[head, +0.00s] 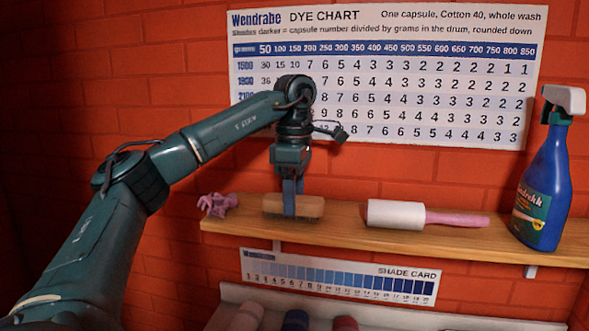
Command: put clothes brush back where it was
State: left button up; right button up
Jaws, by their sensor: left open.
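The clothes brush (311,207), with a light wooden body, lies on the wooden wall shelf (400,242) toward its left end. My left gripper (289,208) points straight down at the brush, with its blue fingers overlapping the brush's middle. The fingers are open; only the near one shows clearly, and the far side of the brush is hidden. My right gripper does not show.
On the shelf, a purple crumpled item (217,204) lies left of the brush. A lint roller (425,215) with a pink handle lies to its right, and a blue spray bottle (543,185) stands at the right end. A dye chart (390,75) hangs behind.

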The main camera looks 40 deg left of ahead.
pick_arm(q)
notch_tip(320, 180, up, 11)
dwell(0.4)
jog(key=shift+d, duration=0.1)
dwell(0.5)
